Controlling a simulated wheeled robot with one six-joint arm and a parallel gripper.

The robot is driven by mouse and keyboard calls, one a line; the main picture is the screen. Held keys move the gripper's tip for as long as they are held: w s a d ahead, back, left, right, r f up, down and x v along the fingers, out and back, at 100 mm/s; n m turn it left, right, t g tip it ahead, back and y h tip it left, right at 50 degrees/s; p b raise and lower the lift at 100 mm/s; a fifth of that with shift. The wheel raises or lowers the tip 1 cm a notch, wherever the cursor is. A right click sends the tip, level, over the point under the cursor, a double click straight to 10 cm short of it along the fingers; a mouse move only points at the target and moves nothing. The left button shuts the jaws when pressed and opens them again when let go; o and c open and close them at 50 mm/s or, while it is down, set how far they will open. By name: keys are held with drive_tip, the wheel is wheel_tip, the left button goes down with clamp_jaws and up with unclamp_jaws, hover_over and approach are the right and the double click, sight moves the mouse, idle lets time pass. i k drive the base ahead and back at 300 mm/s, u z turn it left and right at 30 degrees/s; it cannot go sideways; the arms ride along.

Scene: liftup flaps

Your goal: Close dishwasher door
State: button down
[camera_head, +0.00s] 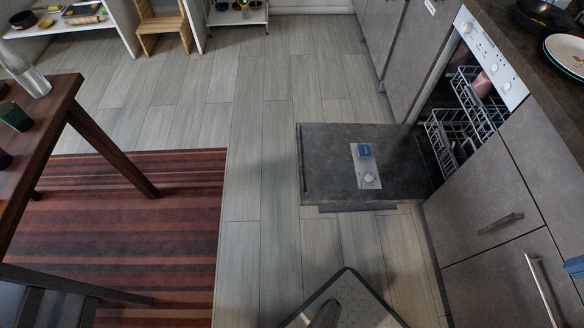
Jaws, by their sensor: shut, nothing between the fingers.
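The dishwasher (497,65) is at the right, built into the counter row, with a white control panel at its top. Its grey door (325,165) is folded down and lies about level, reaching left over the floor. The inner face carries a pale plate with a blue piece and a round cap (369,180). Wire racks (442,130) are inside the opening, with a pinkish item (482,84) in the upper one.
Grey cabinet fronts with handles (500,223) flank the dishwasher. A counter above holds a pan (545,15) and plates (566,52). A wooden table (45,125) stands on a striped rug (130,230) at the left. Wooden floor left of the door is clear.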

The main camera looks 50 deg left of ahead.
sight(331, 170)
drive_tip(key=k, duration=0.85)
drive_tip(key=u, duration=2.4)
drive_tip(key=i, duration=1.2)
drive_tip(key=z, duration=1.25)
